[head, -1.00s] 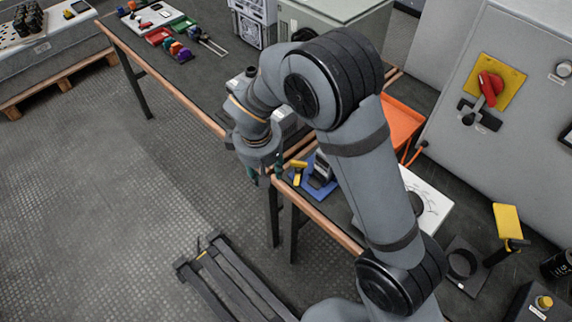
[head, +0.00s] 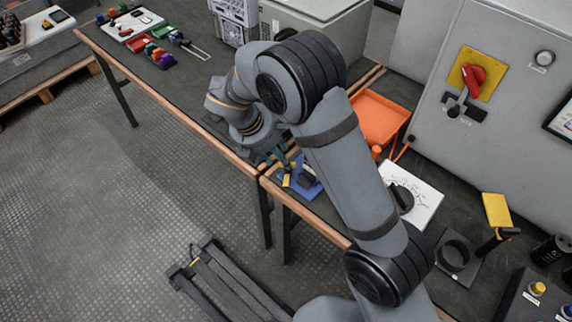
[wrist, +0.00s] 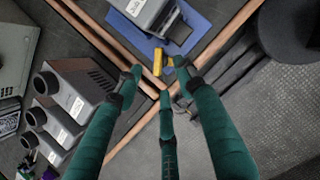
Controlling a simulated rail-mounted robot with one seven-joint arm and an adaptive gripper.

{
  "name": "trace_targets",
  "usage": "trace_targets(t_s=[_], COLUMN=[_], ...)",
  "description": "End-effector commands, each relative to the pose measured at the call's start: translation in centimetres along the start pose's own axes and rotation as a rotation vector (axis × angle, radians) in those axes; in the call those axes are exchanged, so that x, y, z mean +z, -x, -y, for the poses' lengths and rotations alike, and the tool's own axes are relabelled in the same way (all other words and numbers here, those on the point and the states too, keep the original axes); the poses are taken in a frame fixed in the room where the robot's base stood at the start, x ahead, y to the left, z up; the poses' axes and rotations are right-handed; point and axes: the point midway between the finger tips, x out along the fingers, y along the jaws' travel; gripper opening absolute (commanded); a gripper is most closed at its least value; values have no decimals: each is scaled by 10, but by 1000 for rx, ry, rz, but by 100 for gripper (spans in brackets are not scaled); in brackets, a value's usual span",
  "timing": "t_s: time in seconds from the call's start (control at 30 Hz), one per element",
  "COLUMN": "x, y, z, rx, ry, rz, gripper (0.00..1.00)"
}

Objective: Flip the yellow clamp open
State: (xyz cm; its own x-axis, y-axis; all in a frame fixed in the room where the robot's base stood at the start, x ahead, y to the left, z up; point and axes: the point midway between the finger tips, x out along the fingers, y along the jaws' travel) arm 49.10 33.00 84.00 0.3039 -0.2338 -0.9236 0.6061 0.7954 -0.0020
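The yellow clamp (head: 287,180) is a small bar beside a grey device (head: 307,177) on a blue mat (head: 312,190), near the bench's front edge. In the wrist view the yellow clamp (wrist: 158,62) stands out between the fingertips, near the grey device (wrist: 150,12) and the blue mat (wrist: 199,22). My gripper (head: 277,156) has green fingers and is just above and left of the clamp in the head view. In the wrist view my gripper (wrist: 160,80) is open, with fingers spread around the clamp's picture position. I cannot tell whether any finger touches it.
An orange tray (head: 385,118) and a white panel with a black dial (head: 424,212) are to the right. A yellow-flagged lever (head: 497,210) is farther right. Grey blocks with round openings (wrist: 78,92) are left in the wrist view. A dark rack (head: 232,282) lies on the floor.

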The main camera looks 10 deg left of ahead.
Motion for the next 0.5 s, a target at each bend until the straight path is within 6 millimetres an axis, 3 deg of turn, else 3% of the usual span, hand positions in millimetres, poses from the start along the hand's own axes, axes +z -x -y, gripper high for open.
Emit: trace_targets(t_s=[0.2,0.5], x=[0,0], y=[-43,-69], z=[1,0], rx=[-3,0], ry=[0,-2], rz=[0,-1], gripper=[38,38])
